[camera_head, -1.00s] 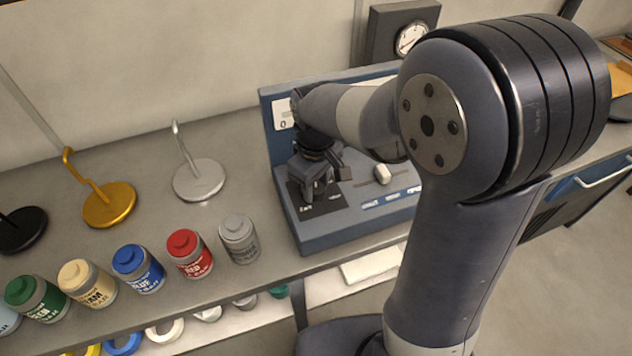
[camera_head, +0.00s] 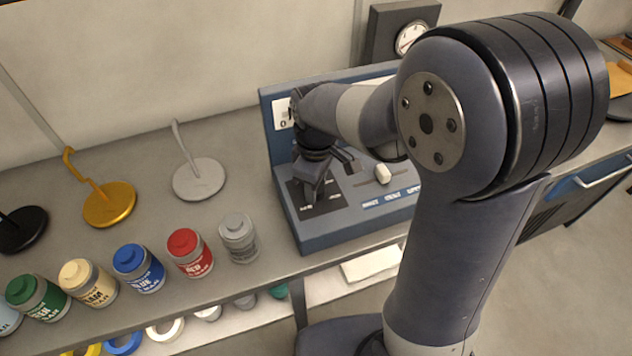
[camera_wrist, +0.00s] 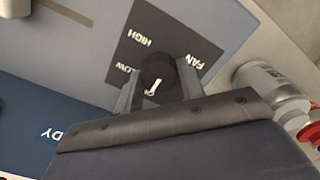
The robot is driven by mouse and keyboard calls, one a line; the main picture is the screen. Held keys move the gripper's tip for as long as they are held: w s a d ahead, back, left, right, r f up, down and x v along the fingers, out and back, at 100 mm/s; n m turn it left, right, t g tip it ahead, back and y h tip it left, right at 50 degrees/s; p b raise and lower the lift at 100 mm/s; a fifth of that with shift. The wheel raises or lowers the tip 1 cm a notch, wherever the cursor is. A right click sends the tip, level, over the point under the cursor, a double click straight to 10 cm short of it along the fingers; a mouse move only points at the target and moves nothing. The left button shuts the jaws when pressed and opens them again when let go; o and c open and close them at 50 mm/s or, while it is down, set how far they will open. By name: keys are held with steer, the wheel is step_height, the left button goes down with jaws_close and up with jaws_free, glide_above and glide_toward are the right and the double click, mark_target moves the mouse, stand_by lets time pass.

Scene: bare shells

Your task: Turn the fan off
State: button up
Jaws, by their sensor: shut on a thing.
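The fan knob (camera_wrist: 158,72) is a round black knob with a white pointer mark, on a dark plate (camera_wrist: 140,47) lettered FAN, HIGH and LOW. My gripper (camera_wrist: 158,84) is shut on the knob, one finger on each side. In the head view my gripper (camera_head: 309,198) points down onto the dark plate (camera_head: 328,203) at the left of the blue console (camera_head: 325,238); the knob is hidden there.
A pale slider knob (camera_head: 383,173) stands on the console to the right. Paint jars, including a grey one (camera_head: 239,238) and a red one (camera_head: 190,253), line the bench front. A silver hook stand (camera_head: 199,180) and a gold one (camera_head: 109,205) stand left of the console.

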steer(key=o, duration=1)
step_height(320, 180, up, 11)
steer(key=shift+f, duration=0.1)
step_height(320, 180, down, 11)
steer(key=shift+r, duration=0.1)
stand_by(0.5)
stand_by(0.4)
